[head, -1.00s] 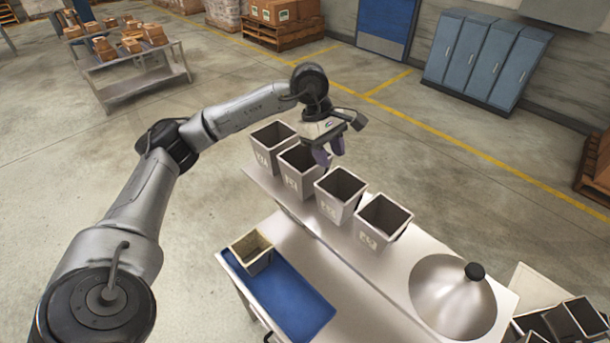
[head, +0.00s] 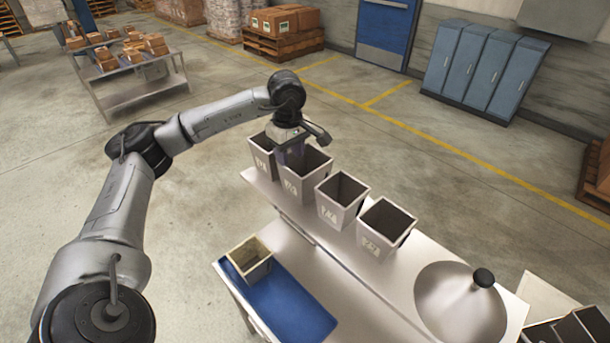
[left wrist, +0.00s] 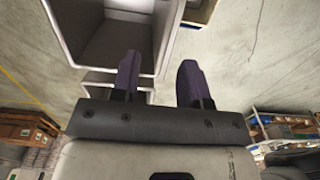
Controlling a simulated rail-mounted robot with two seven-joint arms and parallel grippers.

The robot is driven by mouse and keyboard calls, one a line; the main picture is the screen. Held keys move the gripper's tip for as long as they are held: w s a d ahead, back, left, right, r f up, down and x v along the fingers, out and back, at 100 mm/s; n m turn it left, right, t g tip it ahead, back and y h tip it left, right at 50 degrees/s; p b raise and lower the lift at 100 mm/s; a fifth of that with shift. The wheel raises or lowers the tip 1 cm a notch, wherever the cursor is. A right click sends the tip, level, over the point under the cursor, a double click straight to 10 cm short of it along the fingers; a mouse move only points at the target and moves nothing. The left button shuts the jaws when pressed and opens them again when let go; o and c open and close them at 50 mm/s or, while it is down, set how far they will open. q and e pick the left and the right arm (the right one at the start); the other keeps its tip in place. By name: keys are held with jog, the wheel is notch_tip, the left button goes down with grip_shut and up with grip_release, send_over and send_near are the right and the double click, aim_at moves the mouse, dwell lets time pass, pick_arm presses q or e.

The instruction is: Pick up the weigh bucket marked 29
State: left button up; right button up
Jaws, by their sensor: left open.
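Four grey, open-topped weigh buckets stand in a row on the steel bench: the first (head: 261,163), second (head: 291,187), third (head: 328,212) and fourth (head: 370,244). Each has a pale mark on its front, too blurred for me to read surely, so I cannot tell which is 29. My left gripper (head: 288,153) is open over the first and second buckets, its fingertips partly hidden. In the left wrist view its two purple fingers (left wrist: 159,80) appear on either side of one wall of a bucket (left wrist: 105,45); contact is unclear. My right gripper is out of view.
A smaller, tan-lined container (head: 250,262) sits on a blue mat (head: 290,305) on the lower front shelf. A steel dome with a black knob (head: 462,300) is right of the row. Dark bins (head: 565,330) stand at lower right. Open floor lies behind the bench.

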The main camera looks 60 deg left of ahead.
aim_at(288, 169)
pick_arm(q)
jog(key=f, duration=0.2)
jog(key=f+p, duration=0.1)
jog(key=f, duration=0.1)
jog(key=shift+s, duration=0.25)
jog(key=shift+f, duration=0.75)
jog(key=shift+f, duration=0.25)
jog(key=shift+c, duration=0.2)
grip_shut()
dwell(1.2)
